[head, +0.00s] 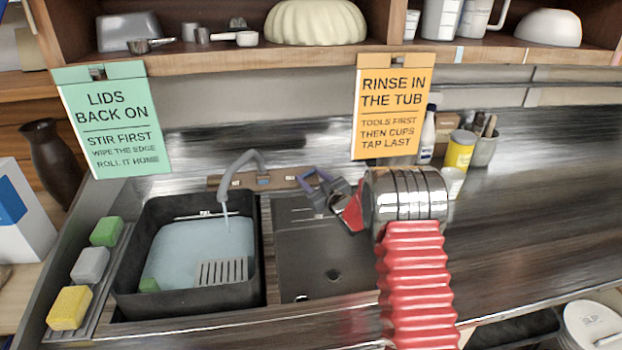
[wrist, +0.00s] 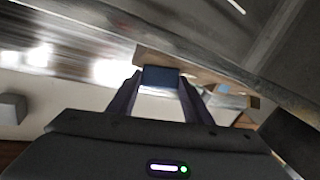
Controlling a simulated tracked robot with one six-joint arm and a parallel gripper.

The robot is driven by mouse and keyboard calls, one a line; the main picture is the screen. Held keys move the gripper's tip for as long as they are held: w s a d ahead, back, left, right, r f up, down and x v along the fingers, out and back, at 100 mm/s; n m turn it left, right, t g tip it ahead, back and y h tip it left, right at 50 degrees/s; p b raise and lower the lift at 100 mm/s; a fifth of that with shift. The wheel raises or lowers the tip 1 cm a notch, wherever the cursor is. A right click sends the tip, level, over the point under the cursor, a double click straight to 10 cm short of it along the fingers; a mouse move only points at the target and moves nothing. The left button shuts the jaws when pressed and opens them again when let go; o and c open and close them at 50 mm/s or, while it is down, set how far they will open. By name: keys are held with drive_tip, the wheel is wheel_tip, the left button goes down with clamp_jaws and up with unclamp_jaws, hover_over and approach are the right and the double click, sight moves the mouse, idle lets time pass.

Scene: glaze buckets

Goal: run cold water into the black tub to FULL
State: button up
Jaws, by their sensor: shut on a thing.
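The black tub (head: 134,262) stands in the left sink basin with pale blue water (head: 185,252) in it. A white mark (head: 203,213), too small to read surely, is on its back inner wall, just above the water's edge. The grey tap (head: 240,165) arches over the tub, and a thin stream (head: 226,225) falls from its spout. My gripper (head: 313,184) is at the right end of the wooden tap board, right of the spout. In the wrist view its fingers are shut on a small dark blue block (wrist: 160,77), which looks like a tap handle.
A slotted grey piece (head: 221,271) and a green piece (head: 149,285) show in the tub. Several sponges (head: 90,265) lie left of it. The right basin (head: 335,250) is empty. Bottles (head: 459,150) stand behind my arm. Signs hang from the shelf (head: 250,58) above.

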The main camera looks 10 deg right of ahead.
drive_tip(key=shift+d+n+g+y, duration=0.15)
drive_tip(key=shift+n+g+y, duration=0.35)
drive_tip(key=shift+n, duration=0.4)
drive_tip(key=shift+n+y, duration=0.3)
drive_tip(key=shift+n, duration=0.1)
drive_tip(key=o, duration=1.1)
drive_tip(key=shift+c, duration=0.2)
drive_tip(key=v, duration=1.3)
drive_tip(key=shift+s+d, duration=0.25)
drive_tip(key=shift+r, duration=0.1)
